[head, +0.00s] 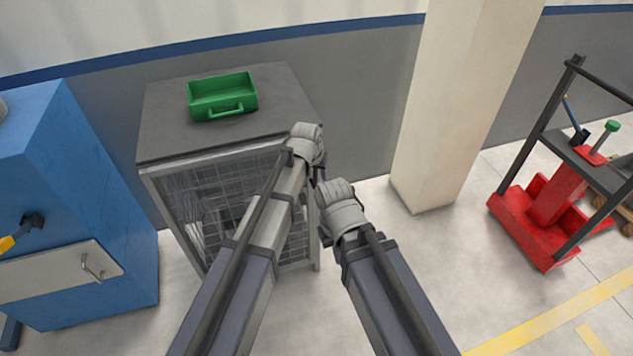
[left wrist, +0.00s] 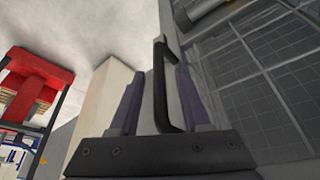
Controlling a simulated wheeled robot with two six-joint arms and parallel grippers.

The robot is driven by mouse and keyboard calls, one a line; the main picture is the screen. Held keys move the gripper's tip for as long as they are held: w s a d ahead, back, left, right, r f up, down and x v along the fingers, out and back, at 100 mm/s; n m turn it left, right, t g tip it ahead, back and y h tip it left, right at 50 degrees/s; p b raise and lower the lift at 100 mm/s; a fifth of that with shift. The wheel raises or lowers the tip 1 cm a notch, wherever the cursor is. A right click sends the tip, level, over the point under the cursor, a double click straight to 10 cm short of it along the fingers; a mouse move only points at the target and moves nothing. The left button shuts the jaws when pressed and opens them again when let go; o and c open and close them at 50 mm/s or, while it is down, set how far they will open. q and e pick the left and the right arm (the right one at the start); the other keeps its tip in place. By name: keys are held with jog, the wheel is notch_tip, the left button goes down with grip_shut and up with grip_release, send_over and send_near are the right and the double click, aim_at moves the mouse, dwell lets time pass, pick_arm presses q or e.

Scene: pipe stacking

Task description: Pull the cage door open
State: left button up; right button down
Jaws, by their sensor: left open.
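The cage (head: 300,255) is a grey box with a wire-mesh front and a flat dark top. Its mesh door (left wrist: 262,75) fills the right of the left wrist view. A black bar handle (left wrist: 161,85) stands upright in that view. My left gripper (left wrist: 156,76) is open, with its two purplish fingers on either side of the handle. I cannot tell whether either finger touches it. In the head view my left arm crosses in front of the cage and hides much of the mesh and the handle. My right arm is beside it, but its gripper does not show.
A green bin (head: 222,96) sits on the cage top. A blue cabinet (head: 70,180) stands to the left. A pale pillar (head: 445,110) and a red cart (head: 540,220) stand to the right.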

pick_arm(q)
jog(key=shift+w+d+f+b, duration=0.1)
jog(key=shift+w+f+b, duration=0.2)
jog(key=shift+f, duration=0.35)
grip_shut()
jog(key=shift+s, duration=0.1)
dwell(0.9)
